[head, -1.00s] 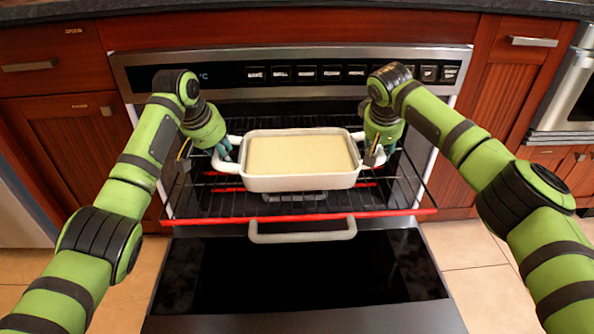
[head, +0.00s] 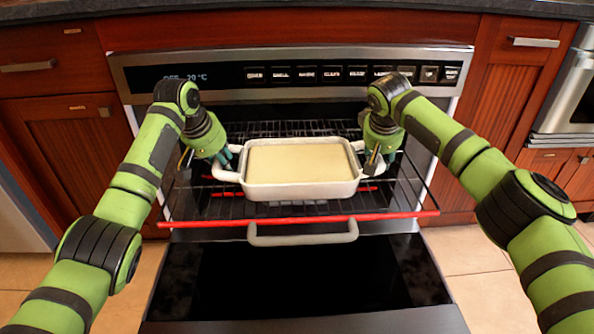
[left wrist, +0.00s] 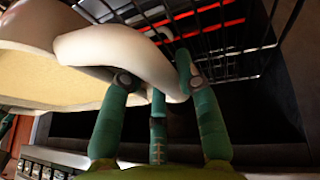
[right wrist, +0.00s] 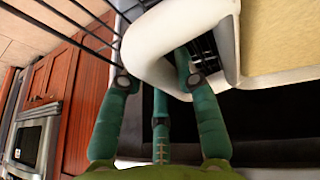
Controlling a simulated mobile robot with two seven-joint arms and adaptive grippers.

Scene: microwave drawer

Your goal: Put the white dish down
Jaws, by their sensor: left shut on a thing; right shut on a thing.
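The white dish (head: 300,191) is rectangular, has a loop handle at each end and holds a pale yellow filling. It looks level over the pulled-out oven rack (head: 215,212); I cannot tell whether it touches the rack. My left gripper (head: 230,158) is shut on the dish's left handle, which also shows between its teal fingers in the left wrist view (left wrist: 120,52). My right gripper (head: 375,160) is shut on the right handle, seen between its fingers in the right wrist view (right wrist: 150,55). The fingertips are partly hidden behind the handles.
The oven door (head: 300,275) is folded down in front, with a grey handle (head: 303,236) at its upper edge. A red bar (head: 400,214) runs along the rack's front. The control panel (head: 225,78) is above the cavity, and wooden cabinets (head: 490,110) flank the oven.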

